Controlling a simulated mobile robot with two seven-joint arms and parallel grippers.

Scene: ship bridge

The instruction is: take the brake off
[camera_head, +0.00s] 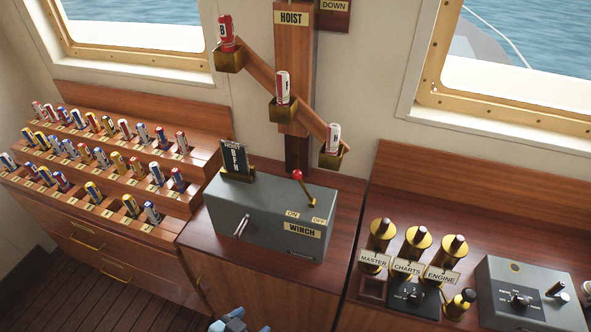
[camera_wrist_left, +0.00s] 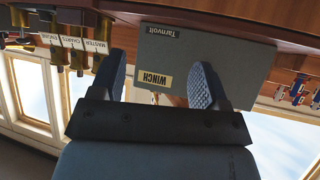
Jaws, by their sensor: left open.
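The grey winch box (camera_head: 265,225) stands on a wooden cabinet. A lever with a red knob (camera_head: 297,175) rises from its top and leans left, toward the side of the ON label (camera_head: 292,214); the OFF label (camera_head: 319,220) is at its right. A short silver lever (camera_head: 241,226) sticks out of the front. My left gripper (camera_head: 240,323) shows partly at the bottom edge, below and in front of the box. In the left wrist view, which is upside down, its fingers (camera_wrist_left: 160,72) are open and apart, with the winch box (camera_wrist_left: 225,65) beyond them. My right gripper is not in view.
A stepped rack (camera_head: 110,165) of coloured cans stands left. Above the winch, a hoist post (camera_head: 293,60) bears a slanted beam with three cans. A dark card (camera_head: 235,158) stands on the winch box.

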